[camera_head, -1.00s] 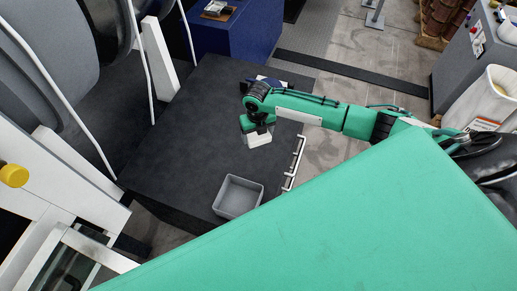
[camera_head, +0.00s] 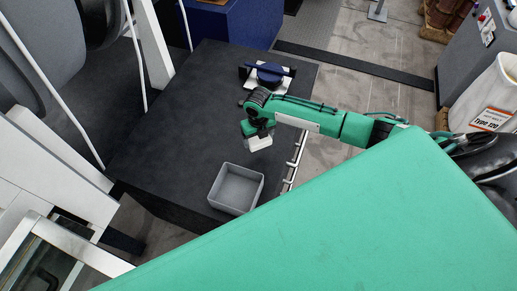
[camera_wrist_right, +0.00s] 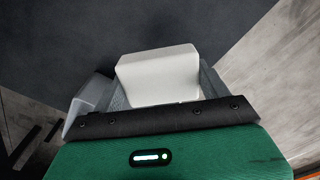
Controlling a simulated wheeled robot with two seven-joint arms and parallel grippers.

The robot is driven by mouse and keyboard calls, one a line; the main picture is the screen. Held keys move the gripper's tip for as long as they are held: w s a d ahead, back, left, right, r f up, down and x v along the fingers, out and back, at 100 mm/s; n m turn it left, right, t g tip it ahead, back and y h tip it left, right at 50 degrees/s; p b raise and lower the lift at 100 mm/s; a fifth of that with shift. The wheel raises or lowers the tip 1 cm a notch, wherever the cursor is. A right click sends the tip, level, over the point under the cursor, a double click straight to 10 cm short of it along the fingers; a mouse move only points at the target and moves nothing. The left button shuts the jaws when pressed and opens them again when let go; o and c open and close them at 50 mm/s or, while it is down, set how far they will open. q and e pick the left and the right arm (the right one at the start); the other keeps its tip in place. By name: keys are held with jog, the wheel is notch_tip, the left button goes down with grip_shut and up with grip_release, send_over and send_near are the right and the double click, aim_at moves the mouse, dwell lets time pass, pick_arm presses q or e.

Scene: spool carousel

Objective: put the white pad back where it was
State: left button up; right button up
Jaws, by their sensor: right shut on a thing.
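My right gripper (camera_head: 258,131) is shut on the white pad (camera_head: 259,143). It holds the pad near the right side of the dark table; the height above the table is hard to tell. In the right wrist view the pad (camera_wrist_right: 158,75) stands out beyond the gripper's dark edge, over dark surface. A grey open bin (camera_head: 235,188) sits on the table, in front of and left of the pad, and looks empty. The pad is apart from the bin. My left gripper is not in view.
A blue device on a white base (camera_head: 268,76) stands on the dark table (camera_head: 180,130) behind the gripper. A white rail (camera_head: 295,162) runs along the table's right edge. Large grey spools (camera_head: 45,50) and white frames stand at left. The table's middle is clear.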

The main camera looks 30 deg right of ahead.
aim_at(259, 154)
jog(key=shift+f+b, duration=3.05)
jog(key=shift+f, duration=1.05)
jog(key=shift+f, duration=0.1)
jog(key=o, duration=1)
jog(key=shift+c, duration=0.2)
notch_tip(259, 154, up, 12)
jog(key=shift+r+b, duration=0.15)
jog(key=shift+b, duration=0.5)
